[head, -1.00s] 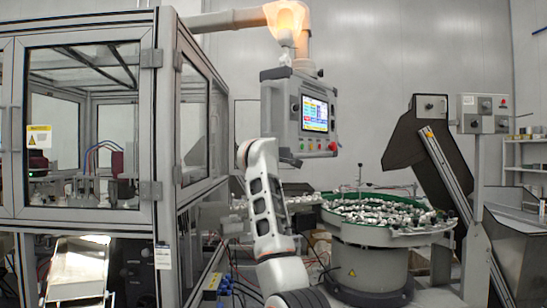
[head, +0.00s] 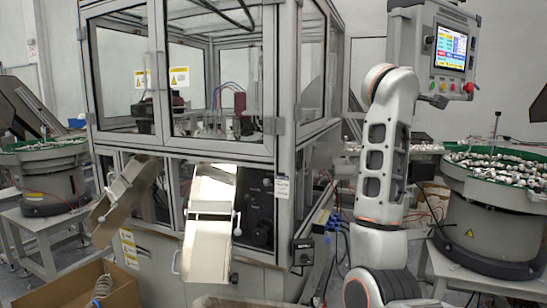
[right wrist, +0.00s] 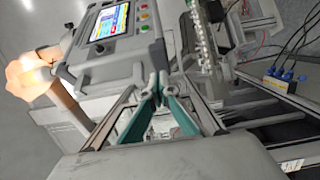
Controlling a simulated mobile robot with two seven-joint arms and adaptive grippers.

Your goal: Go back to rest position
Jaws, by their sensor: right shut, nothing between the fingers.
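My right gripper (right wrist: 157,97) shows in the right wrist view with its teal fingers brought together at the tips and nothing between them. The control panel (right wrist: 105,35) with its lit screen is beyond it, at the upper left of that view. In the head view my right arm stands bent upright in front of the machine's right side, and its gripper is not visible there. My left arm and left gripper do not show in either view.
The glazed machine enclosure (head: 225,80) fills the middle of the head view. Metal chutes (head: 208,245) slope from its front. A bowl feeder (head: 500,185) stands at right, another (head: 45,165) at left. A cardboard box (head: 120,290) is at lower left. The panel (head: 432,65) hangs upper right.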

